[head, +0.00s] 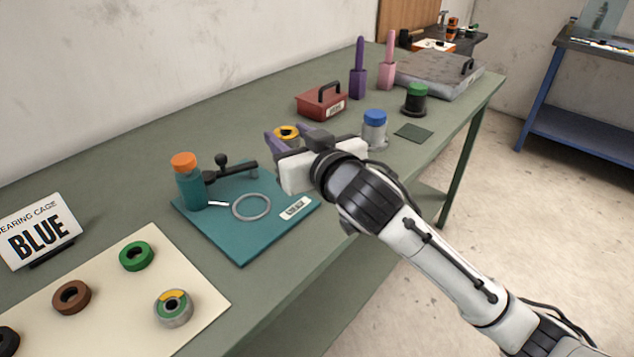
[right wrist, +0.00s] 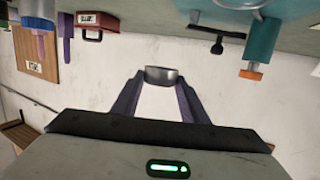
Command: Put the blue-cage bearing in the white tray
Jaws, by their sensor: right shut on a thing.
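My right gripper (head: 288,137) is raised over the middle of the table and shut on a grey ring-shaped bearing (head: 286,131) with a yellow patch on top. In the right wrist view the bearing (right wrist: 162,75) is a grey metal band between the purple fingertips. Its cage colour cannot be told. Another grey bearing (head: 174,308), with a green cage and a yellow patch, lies on the cream mat (head: 205,300). A sign (head: 40,232) reads "BEARING CAGE BLUE". I see no clear white tray. My left gripper is not in view.
A teal board (head: 240,245) holds a metal ring (head: 251,207) and an orange-capped bottle (head: 190,182). Green (head: 136,256) and brown (head: 72,297) rings lie on the mat. A red box (head: 321,103), blue-capped jar (head: 374,130) and grey case (head: 435,75) stand farther back.

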